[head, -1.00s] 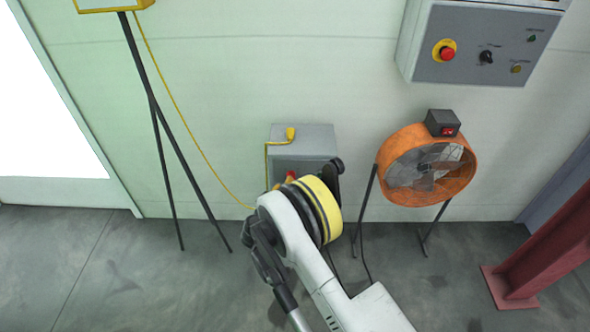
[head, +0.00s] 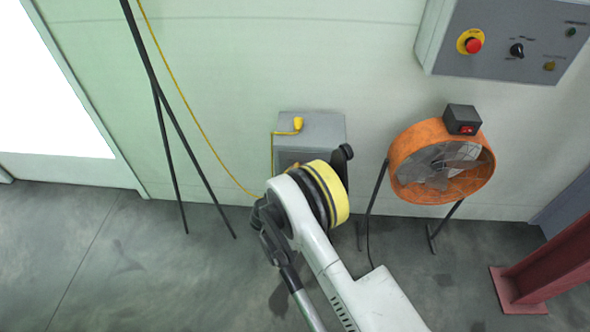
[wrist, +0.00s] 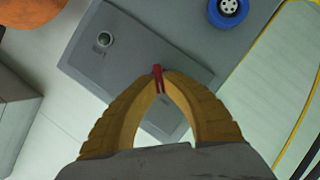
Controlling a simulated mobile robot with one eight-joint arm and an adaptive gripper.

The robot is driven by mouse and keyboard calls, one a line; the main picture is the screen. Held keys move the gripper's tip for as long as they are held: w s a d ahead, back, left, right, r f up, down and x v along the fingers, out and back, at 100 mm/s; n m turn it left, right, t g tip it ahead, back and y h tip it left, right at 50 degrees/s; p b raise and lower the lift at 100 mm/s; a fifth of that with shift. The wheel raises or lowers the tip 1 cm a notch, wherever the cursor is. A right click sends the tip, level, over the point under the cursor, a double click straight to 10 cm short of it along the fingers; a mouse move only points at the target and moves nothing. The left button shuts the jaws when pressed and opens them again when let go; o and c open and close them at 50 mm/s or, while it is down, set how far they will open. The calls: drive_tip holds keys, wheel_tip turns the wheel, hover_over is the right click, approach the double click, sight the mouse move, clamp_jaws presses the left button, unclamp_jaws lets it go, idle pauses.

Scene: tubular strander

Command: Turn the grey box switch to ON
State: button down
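The grey box (head: 318,128) stands low against the wall in the head view, its front partly hidden by my arm. In the wrist view its dark grey front plate (wrist: 125,50) lies tilted. A small red switch handle (wrist: 157,76) sits between the yellow fingertips of my gripper (wrist: 161,73). The fingers arch inward, and their tips close on the red handle from both sides. No lettering for ON or OFF is readable. In the head view my gripper is mostly hidden behind my wrist.
An orange fan (head: 408,141) stands close to the right of the box. A yellow cable (head: 192,108) runs down to the box from above. Dark stand legs (head: 166,115) are at left. A control panel (head: 495,45) hangs upper right. A blue round socket (wrist: 211,17) is near the plate.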

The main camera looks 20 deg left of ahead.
drive_tip(key=m+y, duration=0.1)
drive_tip(key=m+g, duration=0.1)
drive_tip(key=m, duration=0.1)
drive_tip(key=shift+w+d+r+y, duration=0.1)
drive_tip(key=shift+d+y, duration=0.1)
drive_tip(key=shift+y, duration=0.2)
drive_tip(key=m+y, duration=0.2)
drive_tip(key=shift+d+m+g, duration=0.1)
drive_tip(key=shift+m+g, duration=0.2)
drive_tip(key=shift+m, duration=0.1)
idle(0.5)
drive_tip(key=c, duration=1.5)
unclamp_jaws()
drive_tip(key=shift+r, duration=0.1)
